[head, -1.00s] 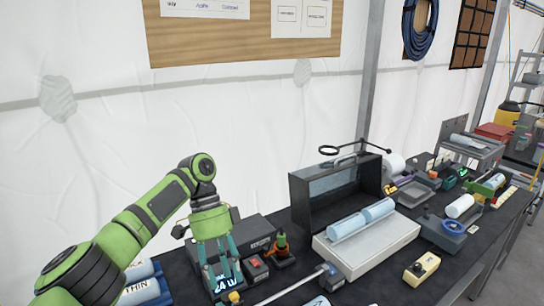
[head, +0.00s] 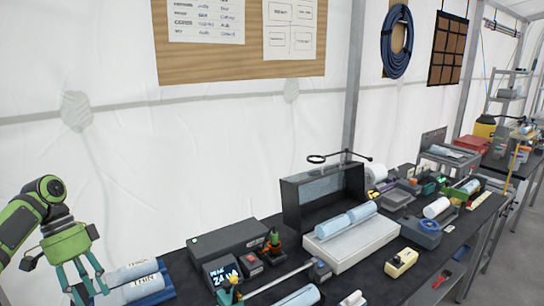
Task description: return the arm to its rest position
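My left arm, green and black, comes in at the lower left of the head view. Its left gripper (head: 84,285) points down with teal fingers spread apart and nothing seen between them. The fingers hang in front of the rolls labelled THICK (head: 133,268) and THIN (head: 135,289) at the bench's left end; I cannot tell whether they touch. The lowest part of the fingers is near the bottom edge of the picture.
A small lit display (head: 222,272) stands right of the gripper, beside a dark box (head: 228,240). A black open case (head: 300,200) and a white tray with blue rolls (head: 350,245) stand mid-bench. A yellow block (head: 401,262) lies near the front edge. The tent wall is behind.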

